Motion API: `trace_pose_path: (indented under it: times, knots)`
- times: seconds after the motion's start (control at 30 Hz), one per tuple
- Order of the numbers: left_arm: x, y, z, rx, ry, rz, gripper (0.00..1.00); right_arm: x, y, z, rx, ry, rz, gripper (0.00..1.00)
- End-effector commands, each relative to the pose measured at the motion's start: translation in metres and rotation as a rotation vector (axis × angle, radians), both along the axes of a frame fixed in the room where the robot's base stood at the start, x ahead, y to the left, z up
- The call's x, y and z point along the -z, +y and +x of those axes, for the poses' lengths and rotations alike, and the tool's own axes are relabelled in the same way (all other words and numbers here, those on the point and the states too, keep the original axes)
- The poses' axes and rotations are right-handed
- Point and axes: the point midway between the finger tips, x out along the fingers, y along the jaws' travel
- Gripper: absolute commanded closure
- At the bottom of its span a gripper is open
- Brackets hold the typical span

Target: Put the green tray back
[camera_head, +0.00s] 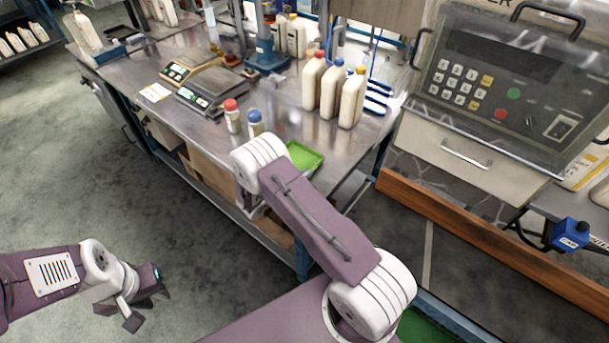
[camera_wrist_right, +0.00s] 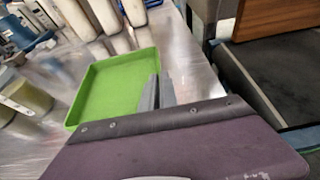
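The green tray (camera_head: 305,156) is at the front edge of the metal workbench, partly hidden behind my right arm in the head view. In the right wrist view the empty tray (camera_wrist_right: 115,84) fills the middle left. My right gripper (camera_wrist_right: 158,92) is at the tray's right side wall, its two grey fingers close together with the wall between them. Whether the tray touches the bench is hard to tell. The right fingers are hidden in the head view. My left gripper (camera_head: 148,303) is open and empty, low over the floor at the left.
A red-capped bottle (camera_head: 232,116) and a blue-capped bottle (camera_head: 255,123) stand left of the tray. Larger jugs (camera_head: 329,92) stand behind it. Scales (camera_head: 209,94) sit farther left. A control panel (camera_head: 505,85) stands at the right. Some bench right of the tray is bare.

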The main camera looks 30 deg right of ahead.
Motion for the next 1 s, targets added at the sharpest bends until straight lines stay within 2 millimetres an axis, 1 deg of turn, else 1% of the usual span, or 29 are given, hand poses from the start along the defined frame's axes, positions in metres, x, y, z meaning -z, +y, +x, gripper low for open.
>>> trace_pose_path:
  times: [0.07,0.27,0.4,0.43,0.47,0.5,0.77,0.83,0.87,0.93,1.0]
  knots:
    - [0.0,0.0,0.0,0.0,0.0,0.0,0.75,0.004,0.0,0.0,0.001,-0.002,0.0,1.0]
    - [0.0,0.0,0.0,0.0,0.0,0.0,0.75,0.004,0.0,0.0,0.001,-0.003,0.0,1.0]
    - [0.005,0.0,0.0,0.0,0.0,0.0,0.75,0.009,0.0,0.0,0.001,-0.002,0.0,1.0]
    - [0.004,0.0,0.0,0.0,0.0,0.0,0.75,0.007,0.0,0.0,0.001,-0.002,0.001,0.88]
    - [0.003,0.0,0.0,0.0,0.0,0.0,0.75,0.007,0.0,0.0,0.001,-0.002,0.001,0.8]
    - [0.003,0.0,0.0,0.0,0.0,0.0,0.75,0.007,0.0,0.0,0.001,-0.002,0.001,0.75]
    - [0.003,0.0,0.0,0.0,0.0,0.0,0.75,0.007,0.0,0.0,0.001,-0.002,0.001,0.75]
    - [-0.003,0.0,0.0,0.0,0.0,0.0,0.75,0.001,0.0,0.0,0.001,-0.002,0.0,0.75]
    - [-0.002,0.0,0.0,0.0,0.0,0.0,0.75,0.001,0.003,0.0,-0.001,-0.002,0.001,0.75]
    - [0.002,0.0,0.0,0.0,0.0,0.0,0.75,-0.002,0.014,-0.004,-0.003,-0.002,0.001,0.75]
    - [0.003,0.0,0.0,0.0,0.0,0.0,0.75,-0.009,0.03,-0.01,-0.006,-0.003,0.0,0.75]
